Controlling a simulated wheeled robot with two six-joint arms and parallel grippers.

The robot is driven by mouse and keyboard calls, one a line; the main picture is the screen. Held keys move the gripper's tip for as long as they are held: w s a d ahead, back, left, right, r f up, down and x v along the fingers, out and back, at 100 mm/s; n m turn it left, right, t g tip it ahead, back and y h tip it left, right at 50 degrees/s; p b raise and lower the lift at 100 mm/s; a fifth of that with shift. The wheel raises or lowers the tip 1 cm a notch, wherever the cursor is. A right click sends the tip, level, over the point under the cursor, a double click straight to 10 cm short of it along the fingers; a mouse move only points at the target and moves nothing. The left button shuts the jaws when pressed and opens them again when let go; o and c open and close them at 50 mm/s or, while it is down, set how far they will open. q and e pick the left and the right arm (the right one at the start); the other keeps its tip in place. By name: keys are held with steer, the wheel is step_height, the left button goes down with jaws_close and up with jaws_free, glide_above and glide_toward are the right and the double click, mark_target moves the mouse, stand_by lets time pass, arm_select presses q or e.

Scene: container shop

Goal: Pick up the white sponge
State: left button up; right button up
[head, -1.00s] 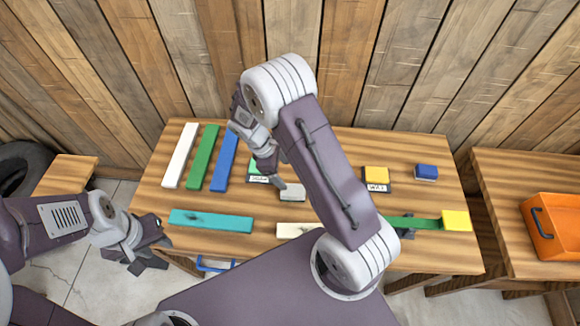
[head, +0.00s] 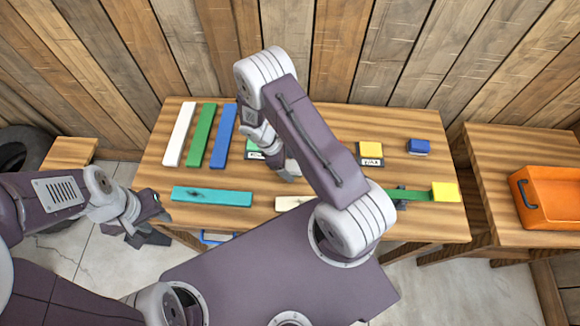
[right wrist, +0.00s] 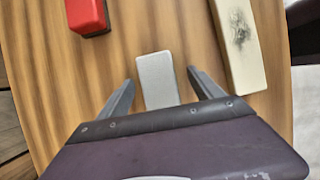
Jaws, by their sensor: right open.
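The white sponge (right wrist: 157,72) is a small pale grey-white block lying flat on the table. In the right wrist view it lies between the fingers of my right gripper (right wrist: 160,78), with a gap on each side. In the head view my right gripper (head: 286,174) is low over the table and mostly hides the sponge. The right gripper is open and holds nothing. My left gripper (head: 148,232) hangs off the table's front left edge, apart from everything; its jaw opening is unclear.
A cream strip (right wrist: 236,42) with a dark smudge lies right of the sponge in the wrist view; a red block (right wrist: 87,14) lies upper left. The table (head: 152,172) also holds a teal strip (head: 212,196), several coloured strips, and yellow and blue blocks. An orange crate (head: 548,200) stands right.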

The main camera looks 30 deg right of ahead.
mark_target(290, 165)
steer(key=shift+w+d+f, duration=0.1)
steer(key=shift+d+f, duration=0.25)
steer(key=shift+f, duration=0.35)
steer(key=shift+a+r, duration=0.1)
steer(key=c, duration=1.4)
steer(key=shift+r, duration=0.45)
step_height(290, 165, up, 3)
steer(key=shift+r+b, duration=0.15)
steer(key=shift+b, duration=0.2)
steer(key=s+d+r, duration=0.1)
steer(key=s+r, duration=0.1)
steer(key=s, duration=0.1)
steer(key=s+d+r+b, duration=0.1)
steer(key=s+d+r, duration=0.1)
steer(key=s, duration=0.2)
steer(key=s+d+r, duration=0.1)
steer(key=s+r, duration=0.1)
steer(key=s, duration=0.2)
steer(key=shift+d+r+b, duration=0.2)
steer(key=shift+r+b, duration=0.15)
steer(key=shift+r, duration=0.05)
steer(key=o, duration=0.7)
steer(key=c, duration=0.6)
steer(key=shift+o, duration=0.2)
steer(key=shift+s, duration=0.1)
